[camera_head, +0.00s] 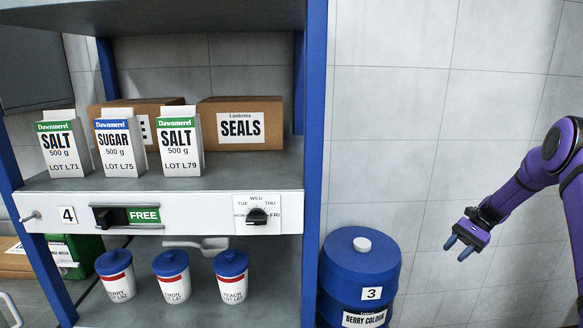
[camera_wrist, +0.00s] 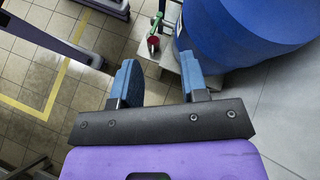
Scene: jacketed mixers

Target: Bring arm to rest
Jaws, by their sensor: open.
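My purple arm reaches in from the right edge of the head view. My gripper (camera_head: 460,247) hangs at its end, to the right of the blue drum, with clear air around it. In the wrist view my gripper (camera_wrist: 160,82) shows two blue fingers set wide apart. Nothing is between the fingers; the tiled floor shows behind them.
A blue drum (camera_head: 362,262) labelled 3 stands left of my gripper; it also fills the wrist view's upper right (camera_wrist: 240,35). A shelf unit (camera_head: 314,150) holds cartons, boxes and lidded tubs. The wall side is clear.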

